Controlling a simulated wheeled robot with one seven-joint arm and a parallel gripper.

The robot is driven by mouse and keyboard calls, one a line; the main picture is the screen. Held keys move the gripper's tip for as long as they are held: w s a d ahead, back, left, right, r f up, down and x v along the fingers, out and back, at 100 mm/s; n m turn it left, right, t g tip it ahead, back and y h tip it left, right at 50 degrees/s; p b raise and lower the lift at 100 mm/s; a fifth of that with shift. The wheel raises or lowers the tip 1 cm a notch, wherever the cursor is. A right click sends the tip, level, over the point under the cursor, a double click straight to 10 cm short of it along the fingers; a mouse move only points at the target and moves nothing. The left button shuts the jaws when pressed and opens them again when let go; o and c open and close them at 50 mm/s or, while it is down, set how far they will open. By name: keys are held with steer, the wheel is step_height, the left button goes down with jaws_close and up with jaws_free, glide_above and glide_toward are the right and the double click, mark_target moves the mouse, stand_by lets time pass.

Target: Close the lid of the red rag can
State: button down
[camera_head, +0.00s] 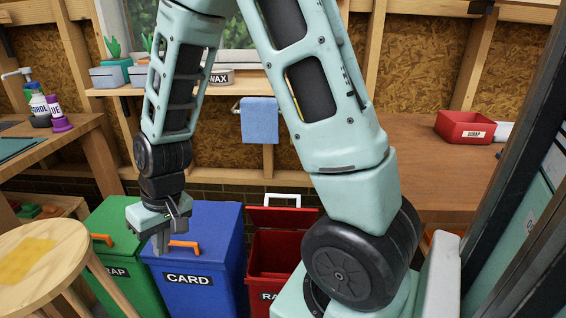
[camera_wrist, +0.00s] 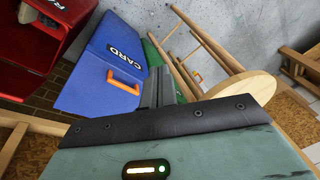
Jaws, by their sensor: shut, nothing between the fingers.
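The red rag can (camera_head: 262,262) stands on the floor right of the blue bin, partly hidden behind my arm. Its lid (camera_head: 284,216) is raised at the back, with a white handle on its top edge, and the dark inside shows. In the wrist view the red can (camera_wrist: 80,14) is cut off at the upper left. My gripper (camera_head: 161,246) points down above the front left of the blue bin, left of and apart from the red can. It is shut and empty; its fingers also show in the wrist view (camera_wrist: 158,86).
The blue CARD bin (camera_head: 208,234) and green bin (camera_head: 112,222) have lids down and orange handles. A round wooden stool (camera_head: 45,252) stands at left front. A workbench (camera_head: 425,160) with a red tray (camera_head: 465,126) is at right. A shelf and blue towel (camera_head: 259,120) are behind.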

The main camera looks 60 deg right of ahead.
steer(key=w+d+r+m+h+p, duration=0.1)
steer(key=w+d+r+m+p, duration=0.1)
steer(key=d+p, duration=0.3)
steer(key=w+d+r+m+p, duration=0.2)
steer(key=d+p, duration=0.1)
steer(key=d, duration=0.5)
step_height(320, 180, up, 2)
steer(key=m+h+p, duration=0.3)
steer(key=m+p, duration=0.2)
steer(key=p, duration=0.5)
glide_above(283, 212)
steer(key=w+a, duration=0.3)
steer(key=w, duration=0.7)
steer(key=s+d+m+h+p, duration=0.1)
steer(key=s+d+m+p, duration=0.25)
steer(key=s+d, duration=0.4)
step_height(283, 212, down, 12)
steer(key=b, duration=0.8)
steer(key=shift+w+d+n, duration=0.35)
steer(key=shift+d, duration=0.05)
steer(key=shift+a+f, duration=0.1)
